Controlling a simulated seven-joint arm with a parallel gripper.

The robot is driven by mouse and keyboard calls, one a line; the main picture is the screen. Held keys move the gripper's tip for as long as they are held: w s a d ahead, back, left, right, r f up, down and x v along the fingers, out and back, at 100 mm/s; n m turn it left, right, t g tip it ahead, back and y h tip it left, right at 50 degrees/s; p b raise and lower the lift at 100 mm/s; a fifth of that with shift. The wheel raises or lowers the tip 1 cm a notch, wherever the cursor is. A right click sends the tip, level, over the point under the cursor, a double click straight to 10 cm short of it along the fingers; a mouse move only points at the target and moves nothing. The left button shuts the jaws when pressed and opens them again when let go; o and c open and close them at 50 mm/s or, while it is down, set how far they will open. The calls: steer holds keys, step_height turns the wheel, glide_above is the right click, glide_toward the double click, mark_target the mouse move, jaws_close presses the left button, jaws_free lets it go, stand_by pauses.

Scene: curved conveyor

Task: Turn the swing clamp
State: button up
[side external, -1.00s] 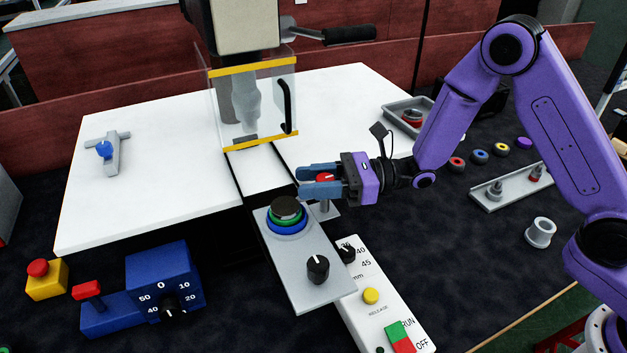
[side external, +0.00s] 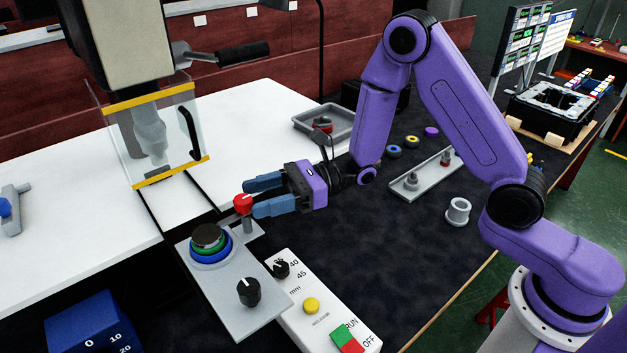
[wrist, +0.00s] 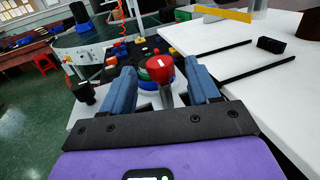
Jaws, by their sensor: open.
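The swing clamp has a red knob (side external: 243,202) on a grey post, with a short arm reaching left toward the edge of the round black, green and blue stack (side external: 208,241). Whether the arm touches the stack is unclear. My gripper (side external: 250,198) is open and level, its blue fingertips at the knob, one on each side. In the wrist view, the red knob (wrist: 160,68) with a white mark shows between the two spread fingers (wrist: 158,78), with gaps beside it. The stack is partly hidden behind the knob there.
A grey plate (side external: 235,310) carries the stack and a black knob (side external: 248,291). A control panel (side external: 320,328) with a yellow button lies beside it. A clear guard (side external: 155,130) stands behind on the white table. A grey tray (side external: 325,127) lies behind my gripper.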

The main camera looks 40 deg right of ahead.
steer(key=v, duration=1.1)
steer(key=shift+d, duration=0.3)
steer(key=shift+s, duration=0.15)
steer(key=s+r+n+g+h, duration=0.2)
steer(key=s+n+g+h, duration=0.5)
steer(key=s+n+g, duration=1.05)
steer(key=s+d+n+t+h, duration=0.7)
steer(key=d+n+t+h, duration=0.3)
steer(key=n, duration=0.6)
steer(key=t, duration=0.2)
steer(key=shift+s+d+f+t, duration=0.15)
steer(key=shift+s+d+t, duration=0.05)
steer(key=shift+s+t, duration=0.2)
